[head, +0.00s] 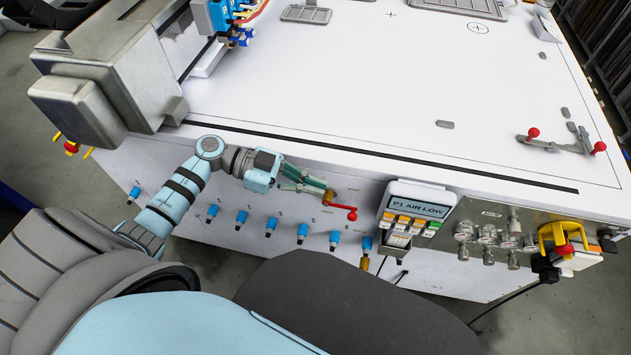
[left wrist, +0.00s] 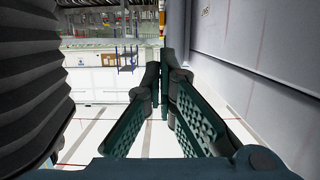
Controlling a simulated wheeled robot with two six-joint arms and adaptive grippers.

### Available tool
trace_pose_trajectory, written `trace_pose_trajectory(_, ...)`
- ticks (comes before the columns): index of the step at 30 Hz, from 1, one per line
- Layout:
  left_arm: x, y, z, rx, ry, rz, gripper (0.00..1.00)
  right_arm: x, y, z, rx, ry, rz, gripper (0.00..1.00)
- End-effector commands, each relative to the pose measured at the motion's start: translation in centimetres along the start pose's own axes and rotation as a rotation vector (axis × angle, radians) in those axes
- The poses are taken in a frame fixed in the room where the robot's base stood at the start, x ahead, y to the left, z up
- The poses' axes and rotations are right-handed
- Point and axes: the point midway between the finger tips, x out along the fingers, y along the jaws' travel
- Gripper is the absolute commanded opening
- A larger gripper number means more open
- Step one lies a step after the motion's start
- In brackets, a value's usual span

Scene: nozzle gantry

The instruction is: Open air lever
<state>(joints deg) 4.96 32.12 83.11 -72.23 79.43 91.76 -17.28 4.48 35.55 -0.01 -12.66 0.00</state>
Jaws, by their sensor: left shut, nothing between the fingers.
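The air lever is a red handle (head: 344,209) with a round knob at its right end, on a small brass valve (head: 328,197) on the white front side of the gantry table. It points to the right and slightly down. My left gripper (head: 322,190) is at the valve end of the lever, with its dark green fingers shut and empty. Whether they touch the valve I cannot tell. In the left wrist view the fingers (left wrist: 163,80) come together at their tips, and no lever shows there. My right gripper is not in view.
A display reading "P1 AIR LOW" (head: 418,205) with coloured buttons is right of the lever. Several blue fittings (head: 271,222) line the front side below my left arm. A metal panel with gauges (head: 490,233) and a red knob in a yellow guard (head: 563,250) are further right. The white tabletop (head: 330,80) is mostly clear.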

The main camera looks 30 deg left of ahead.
Motion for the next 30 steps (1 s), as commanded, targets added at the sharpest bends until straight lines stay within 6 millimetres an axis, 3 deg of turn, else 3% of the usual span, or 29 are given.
trace_pose_trajectory(10,7.6,0.0,-0.1,0.001,0.006,0.001,0.0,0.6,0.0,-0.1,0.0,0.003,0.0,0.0)
trace_pose_trajectory(13,8.0,0.0,2.1,-0.003,0.002,0.0,0.0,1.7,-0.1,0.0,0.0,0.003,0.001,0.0)
trace_pose_trajectory(18,8.3,0.0,3.7,-0.001,0.002,0.0,0.0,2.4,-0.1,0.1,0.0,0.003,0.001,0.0)
trace_pose_trajectory(30,8.3,0.0,3.8,0.0,0.001,0.0,0.0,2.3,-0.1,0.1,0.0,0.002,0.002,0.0)
